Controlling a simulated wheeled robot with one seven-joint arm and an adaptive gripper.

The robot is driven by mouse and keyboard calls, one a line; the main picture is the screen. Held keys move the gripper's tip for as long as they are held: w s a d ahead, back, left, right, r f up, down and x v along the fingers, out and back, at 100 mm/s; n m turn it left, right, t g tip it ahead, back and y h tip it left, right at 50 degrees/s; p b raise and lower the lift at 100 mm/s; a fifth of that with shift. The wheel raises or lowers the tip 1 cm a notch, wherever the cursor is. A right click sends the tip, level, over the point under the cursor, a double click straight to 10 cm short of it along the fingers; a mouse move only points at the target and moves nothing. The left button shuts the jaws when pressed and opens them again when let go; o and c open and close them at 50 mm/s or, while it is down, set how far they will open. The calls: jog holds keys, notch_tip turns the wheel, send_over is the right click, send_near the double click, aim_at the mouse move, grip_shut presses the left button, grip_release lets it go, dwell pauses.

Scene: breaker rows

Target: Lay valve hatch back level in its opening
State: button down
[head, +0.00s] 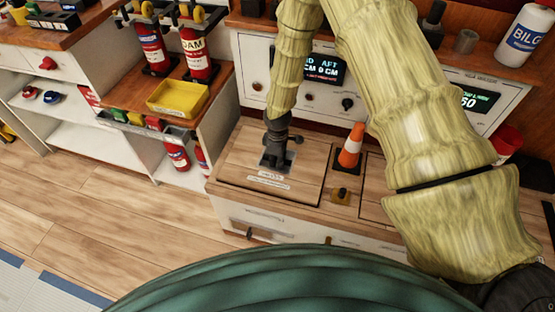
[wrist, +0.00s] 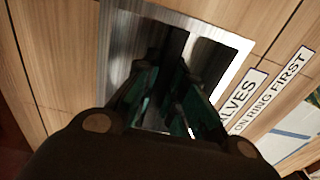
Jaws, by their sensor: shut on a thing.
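The valve hatch (head: 243,160) is a wooden panel in the top of the low cabinet, with a metal ring plate and white labels. It looks about flat with the surrounding wood, but I cannot tell whether it sits fully level. My gripper (head: 275,152) points down into the metal plate. In the wrist view my gripper's fingers (wrist: 172,88) reach into the dark recess of the metal plate (wrist: 240,50) and are shut on the hatch's ring, which the fingers mostly hide. A label reading "ON RING FIRST" (wrist: 272,88) lies beside the plate.
A yellow tray (head: 178,98) and red extinguishers (head: 197,55) are at left. A control panel (head: 258,72) rises behind. My arm covers the right side.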

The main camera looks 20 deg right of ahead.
jog(key=shift+f, duration=0.75)
jog(key=c, duration=1.4)
grip_release()
jog(key=shift+r, duration=0.1)
notch_tip(320, 180, up, 12)
jog(key=shift+f, duration=0.1)
